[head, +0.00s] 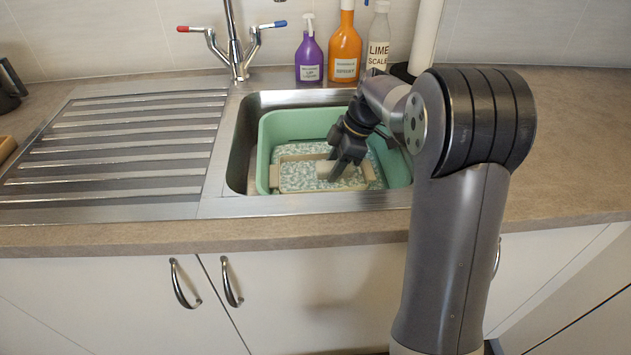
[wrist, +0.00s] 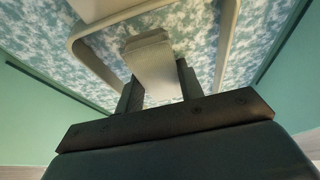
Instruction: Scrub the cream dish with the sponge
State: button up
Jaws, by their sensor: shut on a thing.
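The cream dish (head: 274,177), a rectangular shape with end handles, lies in the green basin (head: 265,150) amid foamy blue-white water. Its rim also crosses the wrist view (wrist: 227,45). My gripper (head: 341,170) is down inside the basin, over the dish. It is shut on a pale sponge (head: 325,170), which shows between the dark fingers in the wrist view (wrist: 150,62). The sponge is within the dish's outline, low over its inside. I cannot tell whether it touches the dish.
The basin sits in a steel sink with a ribbed drainer (head: 130,145) on the left. The tap (head: 236,55), a purple bottle (head: 309,58), an orange bottle (head: 345,50) and a lime scale bottle (head: 378,40) stand behind. The worktop (head: 575,130) at right is clear.

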aim_at(324, 168)
jog(key=shift+s+a, duration=0.1)
jog(key=shift+a, duration=4.2)
jog(key=shift+d+r+p, duration=0.15)
jog(key=shift+d+r, duration=0.05)
jog(key=shift+d, duration=0.55)
jog(key=shift+d+r+p, duration=0.2)
jog(key=shift+d, duration=0.55)
jog(key=shift+d+r+p, duration=0.15)
jog(key=shift+d+r, duration=0.05)
jog(key=shift+d, duration=0.55)
notch_tip(324, 168, up, 10)
jog(key=p, duration=0.7)
jog(key=shift+r+p, duration=0.2)
jog(key=shift+p, duration=0.15)
jog(key=shift+p, duration=0.9)
jog(key=shift+d+p, duration=0.1)
jog(key=shift+p, duration=0.65)
jog(key=p, duration=0.1)
jog(key=f+p, duration=0.1)
jog(key=p, duration=0.1)
jog(key=f+p, duration=0.1)
jog(key=p, duration=0.1)
jog(key=shift+s+d+f, duration=0.1)
jog(key=shift+s+d, duration=0.25)
jog(key=shift+d, duration=0.05)
jog(key=shift+f+b, duration=0.85)
jog(key=shift+f, duration=1.7)
jog(key=shift+f+b, duration=2.8)
jog(key=shift+b, duration=0.05)
